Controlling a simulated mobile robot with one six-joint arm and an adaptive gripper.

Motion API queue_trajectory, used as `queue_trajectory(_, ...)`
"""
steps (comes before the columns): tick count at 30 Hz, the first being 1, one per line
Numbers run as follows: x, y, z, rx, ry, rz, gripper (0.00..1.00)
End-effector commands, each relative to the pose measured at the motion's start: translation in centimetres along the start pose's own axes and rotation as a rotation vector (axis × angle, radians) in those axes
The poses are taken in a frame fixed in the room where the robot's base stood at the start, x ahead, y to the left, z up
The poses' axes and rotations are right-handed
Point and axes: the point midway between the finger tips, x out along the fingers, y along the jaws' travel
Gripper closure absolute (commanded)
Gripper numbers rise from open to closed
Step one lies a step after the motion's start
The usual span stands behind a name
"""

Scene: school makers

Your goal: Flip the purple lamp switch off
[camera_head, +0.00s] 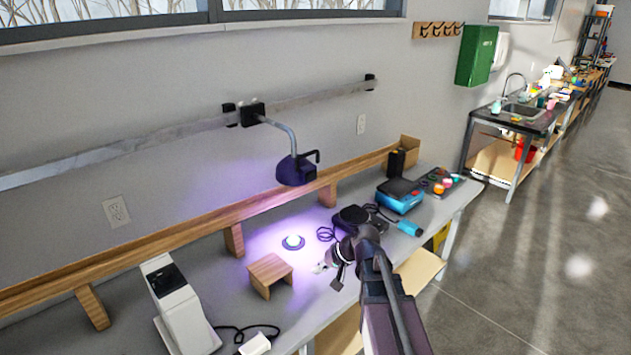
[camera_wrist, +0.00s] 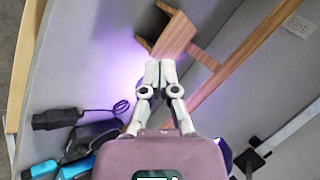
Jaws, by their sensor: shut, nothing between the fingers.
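The purple lamp (camera_head: 296,170) hangs from a grey arm fixed to a wall rail and throws bright purple light onto the bench below. A dark bracket-like part sticks out at its upper right; I cannot make out the switch clearly. In the wrist view only a bit of the lamp (camera_wrist: 223,157) shows at the lower right, mostly hidden behind my gripper's body. My gripper (camera_head: 322,267) is over the bench, below and slightly right of the lamp, apart from it. In the wrist view its fingertips (camera_wrist: 160,66) are together and empty.
A small wooden stand (camera_head: 270,272) is just left of my gripper. A wooden shelf rail (camera_head: 200,225) runs along the wall. A black device (camera_head: 352,218), a blue device (camera_head: 400,195) and a white machine (camera_head: 178,305) stand on the bench. Open air surrounds the lamp's front.

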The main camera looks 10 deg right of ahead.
Motion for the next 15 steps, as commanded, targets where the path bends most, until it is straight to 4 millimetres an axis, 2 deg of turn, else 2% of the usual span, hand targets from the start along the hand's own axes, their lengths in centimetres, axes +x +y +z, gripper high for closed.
queue_trajectory(1, -0.3, -0.2, -1.3, 0.021, 0.025, -0.043, 1.00)
queue_trajectory(8, -2.3, -1.5, -6.1, 0.118, 0.141, -0.249, 1.00)
queue_trajectory(15, -5.7, -2.0, -11.2, 0.229, 0.267, -0.457, 1.00)
